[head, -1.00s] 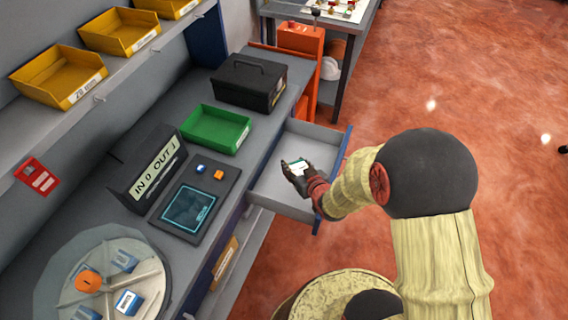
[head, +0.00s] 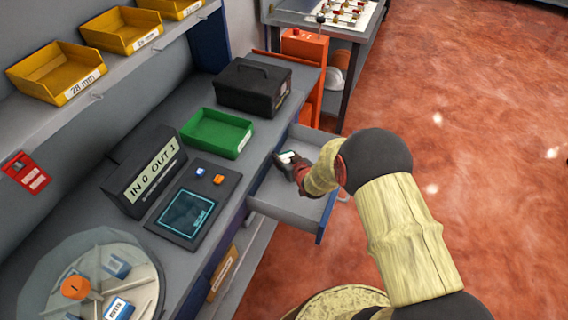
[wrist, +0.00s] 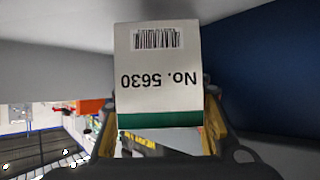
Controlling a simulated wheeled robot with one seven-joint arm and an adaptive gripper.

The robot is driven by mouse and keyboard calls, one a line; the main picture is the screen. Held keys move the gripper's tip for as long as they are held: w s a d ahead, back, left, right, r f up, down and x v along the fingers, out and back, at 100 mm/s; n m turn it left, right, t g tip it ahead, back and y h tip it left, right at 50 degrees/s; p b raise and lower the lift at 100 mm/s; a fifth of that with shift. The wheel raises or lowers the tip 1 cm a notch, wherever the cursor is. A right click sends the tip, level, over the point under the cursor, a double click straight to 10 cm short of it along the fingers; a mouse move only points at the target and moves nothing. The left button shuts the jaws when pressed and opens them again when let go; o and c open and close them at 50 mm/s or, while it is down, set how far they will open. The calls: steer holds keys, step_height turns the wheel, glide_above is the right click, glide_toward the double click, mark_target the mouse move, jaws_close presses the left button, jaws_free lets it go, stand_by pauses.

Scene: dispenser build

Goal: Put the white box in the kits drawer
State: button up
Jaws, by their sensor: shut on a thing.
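The white box (wrist: 160,75) fills the middle of the wrist view, with a barcode, a green band and the upside-down print "No. 5630". My gripper (wrist: 160,140) is shut on it, with a yellow-edged finger on each side. In the head view my gripper (head: 287,163) is over the far-left part of the open drawer (head: 285,205), near the bench front. A small white part of the box shows at the fingertips there. The visible drawer floor is bare grey. Whether the box touches the drawer cannot be told. No label on this drawer is visible.
On the bench are a green bin (head: 216,133), a black case (head: 253,86), a display reading "IN 0 OUT 1" (head: 146,172), a dark screen pad (head: 190,210) and a round carousel (head: 60,265). Yellow bins (head: 57,75) line the shelf. Red floor lies open to the right.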

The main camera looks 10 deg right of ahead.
steer(key=shift+w+f, duration=0.2)
steer(key=shift+f, duration=0.1)
steer(key=shift+f+b, duration=0.75)
steer(key=shift+f, duration=0.7)
steer(key=shift+f, duration=0.15)
steer(key=o, duration=1.5)
steer(key=shift+c, duration=0.2)
